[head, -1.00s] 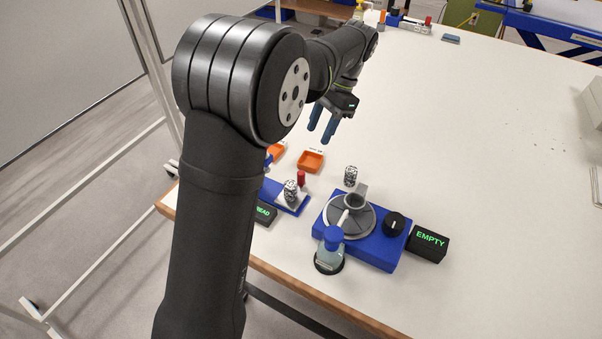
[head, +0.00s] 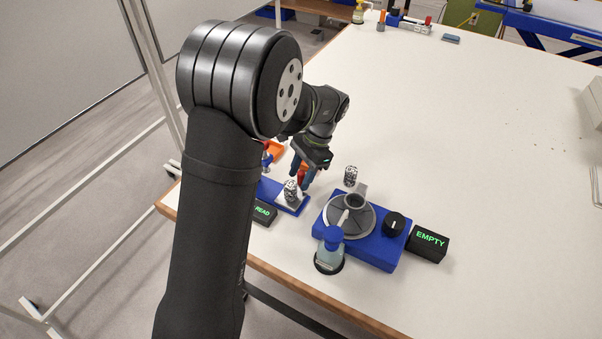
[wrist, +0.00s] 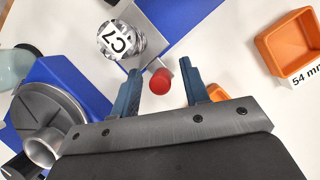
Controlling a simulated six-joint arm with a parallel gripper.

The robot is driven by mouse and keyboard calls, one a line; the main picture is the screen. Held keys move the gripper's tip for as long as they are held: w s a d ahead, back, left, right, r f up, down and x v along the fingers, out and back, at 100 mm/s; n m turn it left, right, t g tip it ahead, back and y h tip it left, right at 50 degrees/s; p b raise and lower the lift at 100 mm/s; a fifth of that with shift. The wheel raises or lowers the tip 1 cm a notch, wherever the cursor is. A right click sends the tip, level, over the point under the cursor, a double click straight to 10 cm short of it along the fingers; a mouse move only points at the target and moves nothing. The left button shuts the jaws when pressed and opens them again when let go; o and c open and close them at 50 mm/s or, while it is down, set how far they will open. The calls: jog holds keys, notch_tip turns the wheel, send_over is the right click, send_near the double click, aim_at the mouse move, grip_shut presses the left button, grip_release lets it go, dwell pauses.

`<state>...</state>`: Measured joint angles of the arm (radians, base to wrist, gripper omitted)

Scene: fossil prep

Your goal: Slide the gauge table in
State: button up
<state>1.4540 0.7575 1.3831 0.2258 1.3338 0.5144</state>
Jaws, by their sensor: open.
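The gauge table is a light grey plate (head: 289,199) on a blue base (head: 267,189), at the left of the worktop in the head view. A speckled black-and-white cylinder (head: 290,190) stands on the plate; in the wrist view its top (wrist: 117,40) reads "C7". A red knob (wrist: 160,82) sits at the plate's edge in the wrist view. My gripper (wrist: 160,70) is open, its two blue fingers on either side of the knob with gaps visible. In the head view my gripper (head: 301,182) is low beside the cylinder and partly hides the knob.
A blue machine (head: 376,245) with a grey round plate, black dial and "EMPTY" display (head: 428,243) stands right. A blue-capped jar (head: 330,250) is in front. Another speckled cylinder (head: 351,176) stands behind. Orange trays (wrist: 290,45) lie near my gripper. The worktop at right is clear.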

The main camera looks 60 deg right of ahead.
grip_shut()
jog(key=w, duration=0.7)
jog(key=shift+w, duration=0.25)
grip_release()
jog(key=v, duration=1.7)
jog(key=shift+d+r, duration=0.2)
jog(key=shift+d, duration=0.05)
jog(key=shift+f, duration=0.15)
jog(key=x, duration=1.7)
jog(key=shift+a, duration=0.25)
